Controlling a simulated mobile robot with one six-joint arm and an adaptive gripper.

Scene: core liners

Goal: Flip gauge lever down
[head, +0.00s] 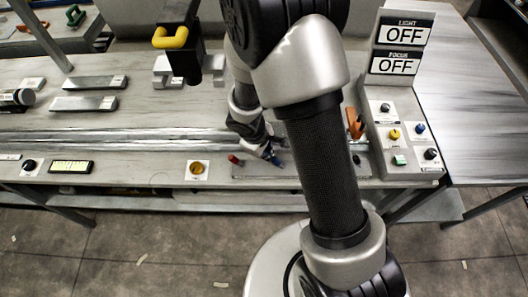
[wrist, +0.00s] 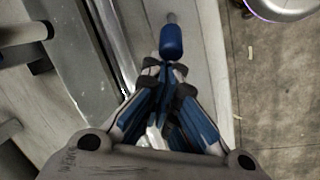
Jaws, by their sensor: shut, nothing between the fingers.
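A lever with a blue grip (wrist: 171,42) stands just beyond my fingertips in the wrist view. Its thin stem runs to the top of its grip. My gripper (wrist: 166,68) is shut and empty, with its blue-padded fingertips at or very near the blue grip; I cannot tell whether they touch. In the head view my gripper (head: 270,152) is low over the front strip of the bench, partly hidden by my arm. A red-gripped lever (head: 235,159) stands to its left. A dark knob (head: 356,160) shows to its right. No label tells which one is the gauge lever.
A control panel (head: 400,146) with several knobs and signs reading OFF stands at the right. An orange part (head: 354,123) is beside it. A yellow button (head: 197,169) and a lit display (head: 72,167) lie left. A long metal rail (head: 110,143) runs behind.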

